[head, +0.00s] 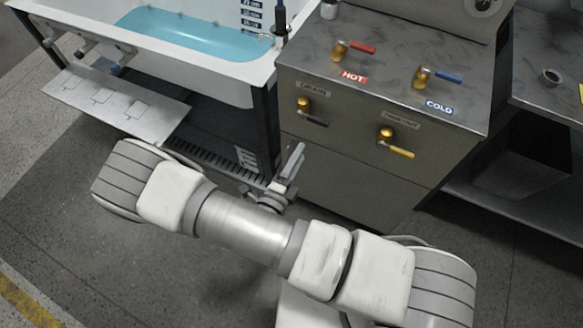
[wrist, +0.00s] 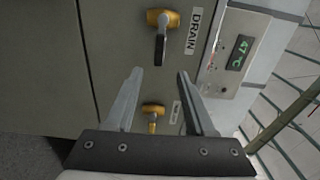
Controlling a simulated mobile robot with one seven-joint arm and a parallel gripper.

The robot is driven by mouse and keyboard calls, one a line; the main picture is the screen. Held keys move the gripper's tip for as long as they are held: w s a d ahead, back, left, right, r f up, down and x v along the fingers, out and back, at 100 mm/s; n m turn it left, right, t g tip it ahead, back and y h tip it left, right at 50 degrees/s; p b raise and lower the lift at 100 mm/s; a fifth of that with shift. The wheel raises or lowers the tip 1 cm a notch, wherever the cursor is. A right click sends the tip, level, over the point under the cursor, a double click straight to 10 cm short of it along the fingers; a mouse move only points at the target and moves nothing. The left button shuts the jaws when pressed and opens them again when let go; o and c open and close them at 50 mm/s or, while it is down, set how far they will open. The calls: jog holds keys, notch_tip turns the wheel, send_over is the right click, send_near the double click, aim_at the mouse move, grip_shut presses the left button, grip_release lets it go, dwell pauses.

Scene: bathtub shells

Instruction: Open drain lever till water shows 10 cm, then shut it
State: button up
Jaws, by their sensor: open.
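The drain lever (head: 313,118), with a brass hub and black handle, is on the cabinet front under a DRAIN label. Its handle points right and slightly down in the head view. In the wrist view the drain lever (wrist: 161,45) lies just beyond my fingertips, its handle pointing down the picture. My gripper (head: 291,166) is open and empty, in front of the cabinet below the lever; its two fingers (wrist: 160,75) are apart. The tub (head: 262,72) holds blue water (head: 195,35). A depth scale (head: 251,17) is on its inner wall; the exact reading is too small to tell.
A yellow-handled lever (head: 396,150) is right of the drain lever. Red HOT (head: 358,47) and blue COLD (head: 445,76) levers are on the cabinet top. A display (wrist: 239,52) reads 47 °C. A metal step (head: 110,97) sticks out beside the tub.

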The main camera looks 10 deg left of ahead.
jog(key=v, duration=0.4)
dwell(0.5)
jog(key=d+r+m+g+h+p, duration=0.1)
jog(key=d+r+m+g+h, duration=0.1)
jog(key=d+r+m+g, duration=0.95)
jog(key=d+r+m+g+h+p, duration=0.15)
jog(key=r+m+g, duration=0.45)
jog(key=m, duration=1)
jog(key=s+d+r+m+t+y, duration=0.1)
jog(key=s+r+m+t+y, duration=0.1)
jog(key=r+m, duration=0.5)
jog(key=s+d+r+m+t+y+p, duration=0.1)
jog(key=s+d+r+m+t+y, duration=0.1)
jog(key=r+m, duration=0.5)
jog(key=s+d+r+m+t+y, duration=0.2)
jog(key=s+r+m+y, duration=0.1)
jog(key=r+m+y, duration=0.2)
notch_tip(320, 180, up, 3)
jog(key=m, duration=0.3)
jog(key=shift+s+f+m+y+p, duration=0.25)
jog(key=shift+s+m+y+p, duration=0.1)
jog(key=shift+s, duration=0.05)
